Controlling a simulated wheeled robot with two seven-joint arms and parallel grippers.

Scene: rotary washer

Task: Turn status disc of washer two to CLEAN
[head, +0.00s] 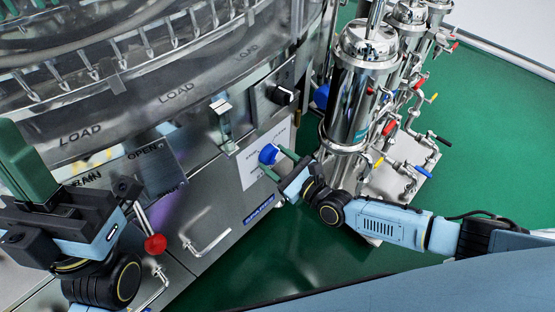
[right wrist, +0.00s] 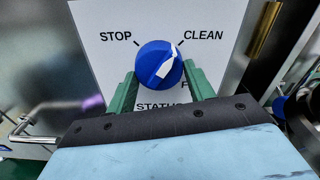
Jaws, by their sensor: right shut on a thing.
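The status disc (head: 268,154) is a blue round knob on a white label plate on the washer's front panel. In the right wrist view the disc (right wrist: 150,62) carries a white pointer that points up and to the right, close to the tick beside CLEAN. STOP is at the upper left, and STATUS below is partly covered. My right gripper (head: 277,161) is shut on the disc, with its green fingers (right wrist: 160,84) on either side of it. My left gripper (head: 27,165) is raised at the left edge, away from the disc; its jaw gap is not clear.
A black switch (head: 281,95) sits above the disc. A red-ball lever (head: 155,244) and a metal handle (head: 208,240) are lower left. A steel filter cylinder (head: 362,90) with valves stands close to the right of my right gripper. Green floor (head: 480,150) lies open beyond.

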